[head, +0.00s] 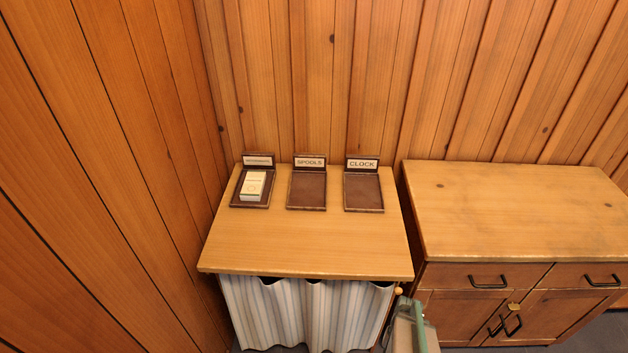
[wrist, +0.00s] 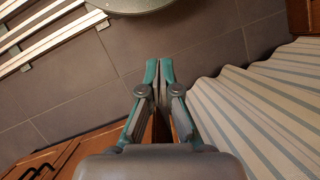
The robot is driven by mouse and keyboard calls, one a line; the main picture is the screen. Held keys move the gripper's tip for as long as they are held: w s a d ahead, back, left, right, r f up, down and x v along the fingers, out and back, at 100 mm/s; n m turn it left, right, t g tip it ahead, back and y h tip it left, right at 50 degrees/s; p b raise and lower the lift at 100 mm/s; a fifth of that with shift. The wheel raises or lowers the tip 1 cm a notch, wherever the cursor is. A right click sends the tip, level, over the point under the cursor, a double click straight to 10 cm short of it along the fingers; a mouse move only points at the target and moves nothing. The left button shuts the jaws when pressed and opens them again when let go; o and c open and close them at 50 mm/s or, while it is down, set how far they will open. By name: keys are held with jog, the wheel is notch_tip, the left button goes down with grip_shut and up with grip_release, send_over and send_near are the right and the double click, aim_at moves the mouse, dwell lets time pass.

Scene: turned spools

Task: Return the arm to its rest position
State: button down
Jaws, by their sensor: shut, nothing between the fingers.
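My gripper (wrist: 160,68) is shut and empty in the wrist view, its teal-tipped fingers together above the grey tiled floor. It hangs between the striped curtain on the right and wooden cabinet fronts at lower left. In the head view a grey and green part of my arm or gripper shows at the bottom edge, in front of the gap between the small table and the cabinet. The rest of my arm is out of view there.
The small table (head: 305,245) bears three labelled trays. The left tray (head: 238,204) holds a white box (head: 252,186); the SPOOLS tray (head: 307,190) and CLOCK tray (head: 363,192) are empty. A curtain (head: 305,310) hangs below. A wooden cabinet (head: 520,215) stands right; plank walls enclose the corner.

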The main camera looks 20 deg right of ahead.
jog(key=s+a+n+g+h, duration=0.1)
jog(key=s+a+n, duration=0.1)
jog(key=a, duration=0.3)
jog(key=s+a+n+g+h, duration=0.1)
jog(key=s+a+n, duration=0.2)
jog(key=a, duration=0.3)
jog(key=s+a+f+n+g+h, duration=0.1)
jog(key=s+a+n, duration=0.1)
jog(key=a, duration=0.4)
jog(key=shift+s+n, duration=0.15)
jog(key=shift+n, duration=0.35)
jog(key=shift+f, duration=0.1)
